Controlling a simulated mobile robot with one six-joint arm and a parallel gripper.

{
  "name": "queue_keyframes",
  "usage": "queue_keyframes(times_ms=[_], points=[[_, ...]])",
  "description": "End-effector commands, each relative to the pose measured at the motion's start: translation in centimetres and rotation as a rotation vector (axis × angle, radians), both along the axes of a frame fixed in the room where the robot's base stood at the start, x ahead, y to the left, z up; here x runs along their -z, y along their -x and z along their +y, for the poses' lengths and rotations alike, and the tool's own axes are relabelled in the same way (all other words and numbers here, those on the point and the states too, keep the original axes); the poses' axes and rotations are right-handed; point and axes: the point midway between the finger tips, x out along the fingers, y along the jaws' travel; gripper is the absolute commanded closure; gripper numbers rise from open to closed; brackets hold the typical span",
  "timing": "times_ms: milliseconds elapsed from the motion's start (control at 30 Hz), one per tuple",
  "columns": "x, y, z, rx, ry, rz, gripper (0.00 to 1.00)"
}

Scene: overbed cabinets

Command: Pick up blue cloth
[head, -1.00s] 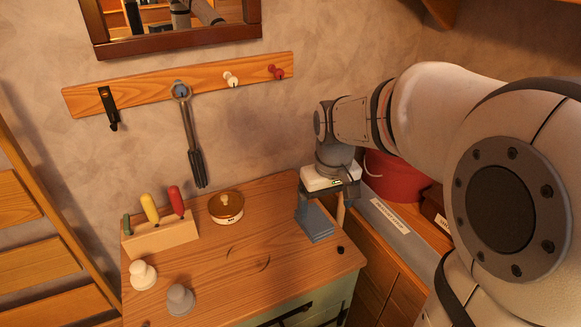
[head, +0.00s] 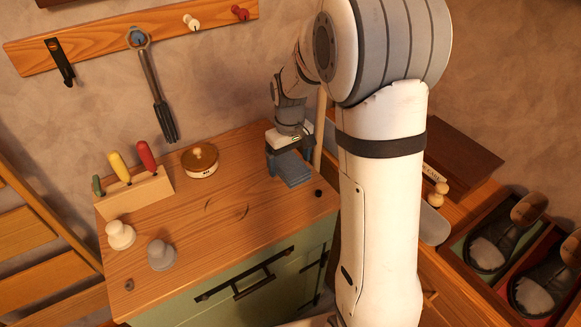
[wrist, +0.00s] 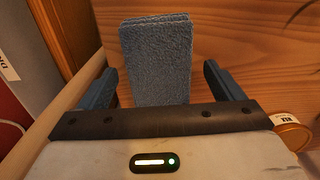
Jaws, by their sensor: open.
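The blue cloth (head: 290,168) lies on the right part of the wooden cabinet top (head: 250,215). In the wrist view the blue cloth (wrist: 157,60) is a fuzzy, folded rectangle with its layered edge at the top. My gripper (head: 283,150) is at the cloth, pointing down. In the wrist view my gripper (wrist: 160,70) is open, with one blue-grey finger on each side of the cloth. Gaps show between the cloth and both fingers. The near end of the cloth is hidden behind the gripper body.
A round wooden-lidded tin (head: 200,160) and a block of coloured-handled tools (head: 135,190) stand left of the cloth. A white knob piece (head: 120,235) and a grey one (head: 161,255) stand near the front left. Shoes (head: 497,240) lie in compartments at the right.

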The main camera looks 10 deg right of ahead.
Motion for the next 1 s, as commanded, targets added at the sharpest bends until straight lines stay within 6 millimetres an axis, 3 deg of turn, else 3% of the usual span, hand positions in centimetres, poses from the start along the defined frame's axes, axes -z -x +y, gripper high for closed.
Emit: queue_keyframes(times_ms=[100,367,900,1000], points=[[1.07,0.05,0.01,0.0,0.0,0.001,0.13],[1.21,0.01,0.03,0.0,0.0,-0.001,0.14],[1.18,0.01,0.07,-0.001,0.0,-0.001,0.59],[1.17,0.01,0.08,-0.001,0.0,-0.001,0.61]])
